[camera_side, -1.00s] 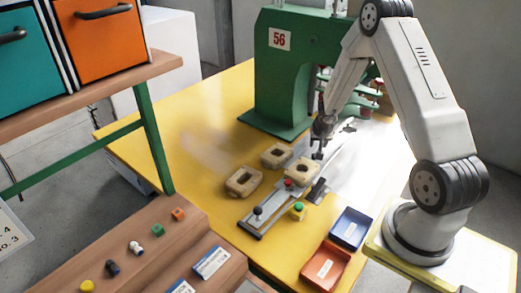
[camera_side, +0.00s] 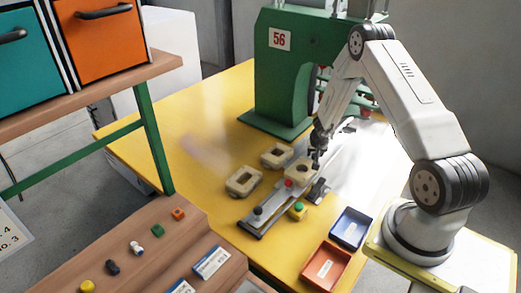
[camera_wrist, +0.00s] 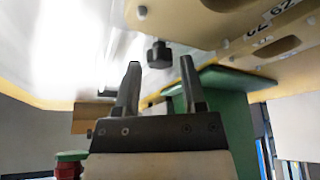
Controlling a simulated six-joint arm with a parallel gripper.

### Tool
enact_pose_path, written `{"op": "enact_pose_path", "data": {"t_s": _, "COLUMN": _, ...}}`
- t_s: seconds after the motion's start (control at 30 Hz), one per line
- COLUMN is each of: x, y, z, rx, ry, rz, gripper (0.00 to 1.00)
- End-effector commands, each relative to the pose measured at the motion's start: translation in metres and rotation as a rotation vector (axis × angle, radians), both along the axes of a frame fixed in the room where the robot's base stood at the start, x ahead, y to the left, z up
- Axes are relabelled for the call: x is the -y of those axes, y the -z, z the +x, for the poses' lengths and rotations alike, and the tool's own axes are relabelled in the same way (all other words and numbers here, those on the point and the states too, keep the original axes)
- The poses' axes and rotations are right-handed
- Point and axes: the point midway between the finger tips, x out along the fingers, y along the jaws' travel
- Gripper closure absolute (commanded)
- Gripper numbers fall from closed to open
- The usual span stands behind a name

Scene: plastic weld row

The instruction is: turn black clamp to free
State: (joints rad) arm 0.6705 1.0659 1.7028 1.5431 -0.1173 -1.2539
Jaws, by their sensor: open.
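A black knob (camera_side: 258,211) stands at the near end of the metal rail in the side view. A red knob (camera_side: 289,183) sits farther along the rail. My gripper (camera_side: 317,160) is at the far right side of a beige block (camera_side: 301,171) on the rail, well away from the near black knob. In the wrist view my gripper (camera_wrist: 161,64) has its two fingers apart with nothing held. A black knob (camera_wrist: 159,54) shows between and just beyond the fingertips. I cannot tell which black part of the side view this is.
Two beige blocks (camera_side: 243,181) and (camera_side: 277,155) lie on the yellow table left of the rail. A green press (camera_side: 281,75) stands behind.

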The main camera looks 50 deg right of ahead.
Motion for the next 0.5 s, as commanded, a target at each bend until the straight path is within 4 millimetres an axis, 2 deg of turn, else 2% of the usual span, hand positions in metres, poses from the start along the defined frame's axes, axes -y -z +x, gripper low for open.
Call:
{"op": "enact_pose_path", "data": {"t_s": 0.4, "x": 0.0014, "y": 0.0041, "z": 0.0008, "rx": 0.0, "ry": 0.0, "rz": 0.0, "gripper": 0.48}}
{"op": "enact_pose_path", "data": {"t_s": 0.43, "x": 0.0014, "y": 0.004, "z": 0.0007, "rx": 0.0, "ry": 0.0, "rz": 0.0, "gripper": 0.54}}
{"op": "enact_pose_path", "data": {"t_s": 0.5, "x": 0.0013, "y": 0.004, "z": 0.0008, "rx": 0.0, "ry": 0.0, "rz": 0.0, "gripper": 0.76}}
